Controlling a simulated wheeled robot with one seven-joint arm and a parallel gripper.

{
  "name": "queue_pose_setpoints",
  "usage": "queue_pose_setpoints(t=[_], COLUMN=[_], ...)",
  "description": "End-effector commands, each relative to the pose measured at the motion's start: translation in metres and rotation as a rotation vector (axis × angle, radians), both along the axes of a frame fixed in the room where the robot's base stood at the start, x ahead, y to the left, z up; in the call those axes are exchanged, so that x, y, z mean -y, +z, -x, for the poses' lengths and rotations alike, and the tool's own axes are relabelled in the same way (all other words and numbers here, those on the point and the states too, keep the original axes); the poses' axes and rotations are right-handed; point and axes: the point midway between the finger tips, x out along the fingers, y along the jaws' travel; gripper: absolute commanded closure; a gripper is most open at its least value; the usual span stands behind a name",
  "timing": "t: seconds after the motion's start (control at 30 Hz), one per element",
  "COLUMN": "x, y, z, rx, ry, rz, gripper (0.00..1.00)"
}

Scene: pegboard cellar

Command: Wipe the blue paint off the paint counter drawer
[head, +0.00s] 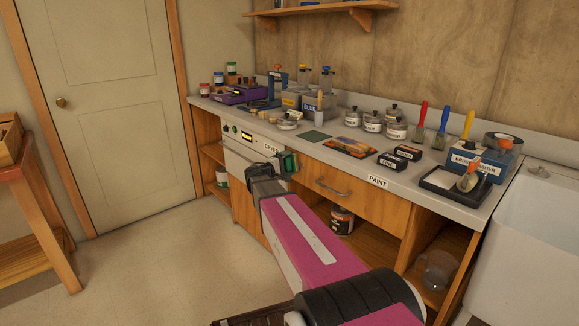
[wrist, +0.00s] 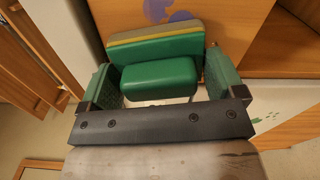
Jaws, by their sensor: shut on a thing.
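The paint counter drawer (head: 365,200) has a wooden front with a metal handle, below the PAINT label on the counter edge. In the wrist view, a blue-violet paint patch (wrist: 158,10) shows on a wooden front (wrist: 228,22); its upper part is cut off by the frame. My gripper (wrist: 160,85) is shut on a green-handled sponge (wrist: 160,73) with a grey and yellowish layer on its far side. The sponge is close below the patch; I cannot tell whether it touches the wood. In the head view, my gripper (head: 284,163) is at the drawer's left end, and no paint shows.
The grey counter (head: 315,160) holds jars, brushes and boxes. A dryer (head: 245,145) is left of the drawer. A paint can (head: 342,220) stands on the open shelf below. A white sink (head: 530,240) is at the right.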

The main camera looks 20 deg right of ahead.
Motion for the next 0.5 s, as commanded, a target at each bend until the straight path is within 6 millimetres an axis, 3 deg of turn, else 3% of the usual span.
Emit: queue_pose_setpoints(t=[0.27,0.5], x=[-0.002,-0.019], y=[0.0,0.0], z=[0.002,0.009], rx=[0.0,0.0], ry=[0.0,0.001], rz=[0.0,0.0], gripper=[0.45,0.45])
